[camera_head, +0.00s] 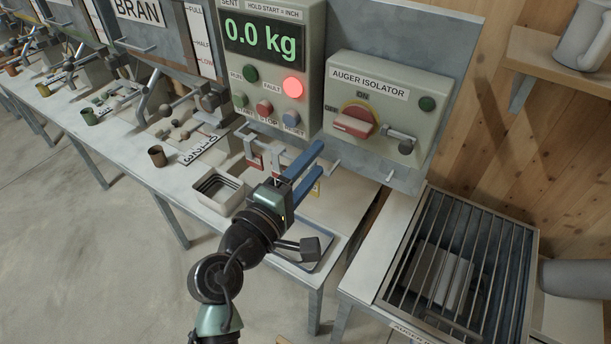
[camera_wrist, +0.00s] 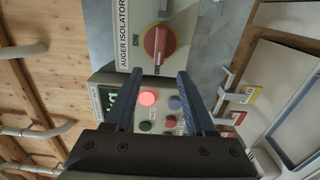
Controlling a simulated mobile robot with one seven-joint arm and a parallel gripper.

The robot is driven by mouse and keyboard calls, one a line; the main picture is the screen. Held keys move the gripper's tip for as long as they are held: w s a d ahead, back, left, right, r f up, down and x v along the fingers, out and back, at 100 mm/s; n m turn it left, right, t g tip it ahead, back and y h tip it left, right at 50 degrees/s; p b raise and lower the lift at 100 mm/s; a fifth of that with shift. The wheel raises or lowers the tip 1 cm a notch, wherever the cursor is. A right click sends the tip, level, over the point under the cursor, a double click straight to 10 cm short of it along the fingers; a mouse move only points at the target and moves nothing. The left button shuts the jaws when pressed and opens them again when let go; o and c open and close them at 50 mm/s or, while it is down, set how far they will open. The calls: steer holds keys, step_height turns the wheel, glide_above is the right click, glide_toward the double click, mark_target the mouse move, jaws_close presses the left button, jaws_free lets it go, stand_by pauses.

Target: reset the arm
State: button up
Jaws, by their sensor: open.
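My gripper (camera_head: 307,172) is open and empty, its two blue fingers apart. In the head view it hangs above the bench in front of the control box (camera_head: 267,65). In the wrist view my gripper (camera_wrist: 158,98) points at the panels, with the box's lit red fault lamp (camera_wrist: 148,98) and buttons between and beyond the fingers. The display reads 0.0 kg, and the fault lamp (camera_head: 293,88) glows red. The auger isolator (camera_head: 390,105) has a red rotary handle (camera_head: 354,122) next to the ON mark. My gripper touches nothing that I can see.
A barred grate (camera_head: 455,270) stands at the lower right. A square grey tin (camera_head: 220,190) and a brown cup (camera_head: 157,156) stand on the bench, left of my arm. A tray (camera_head: 303,255) lies beneath my wrist. A shelf with a jug (camera_head: 587,35) is at upper right.

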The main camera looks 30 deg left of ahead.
steer(key=shift+s, duration=1)
steer(key=w+d+r+m+t, duration=0.15)
steer(key=d+r+m, duration=0.45)
steer(key=r, duration=0.6)
steer(key=w+d+r+m+t, duration=0.1)
steer(key=d+r+m+t, duration=0.2)
steer(key=d+r+m, duration=0.7)
steer(key=s+d+r+m+t, duration=0.1)
steer(key=s+d+r+t, duration=0.1)
steer(key=s+r, duration=0.3)
steer(key=s+d+r+t, duration=0.2)
steer(key=s+r, duration=0.3)
steer(key=r, duration=0.8)
steer(key=shift+s+d+r+m+t+y, duration=0.15)
steer(key=shift+s+r+m+t+y, duration=0.2)
steer(key=shift+m+t, duration=0.1)
steer(key=shift+f, duration=0.1)
